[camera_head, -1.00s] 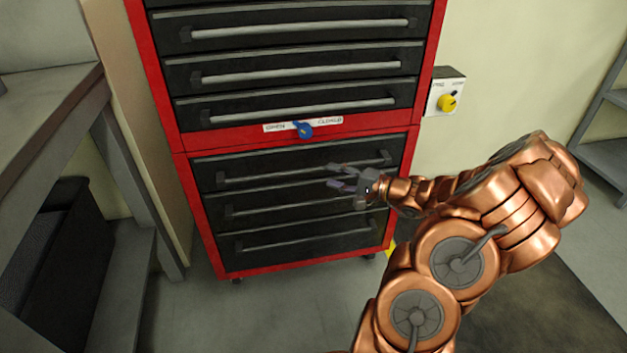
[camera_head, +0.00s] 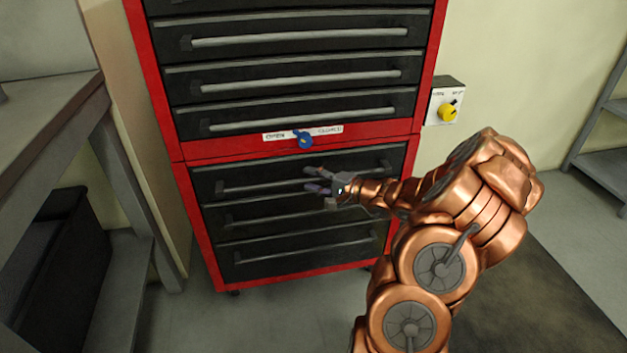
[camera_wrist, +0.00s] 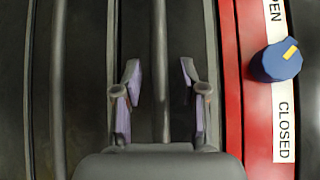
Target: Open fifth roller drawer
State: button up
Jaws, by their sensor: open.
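The red cabinet (camera_head: 203,232) has black drawers with long grey bar handles. Its lower section has three drawers, all shut, below a red strip. In the wrist view, turned sideways, this handle (camera_wrist: 160,40) runs between the two open fingers (camera_wrist: 160,78). I cannot tell how deep the fingers reach around it. The second lower drawer's handle (camera_head: 255,217) also shows in the wrist view (camera_wrist: 60,90).
A blue knob (camera_head: 304,140) sits on an OPEN/CLOSED label above the lower drawers. Several shut drawers are above it. A yellow knob (camera_head: 447,112) is on a wall box to the right. A grey bench (camera_head: 50,130) stands at left and a shelf (camera_head: 605,150) at right.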

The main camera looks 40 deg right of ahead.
grip_shut()
dwell(0.6)
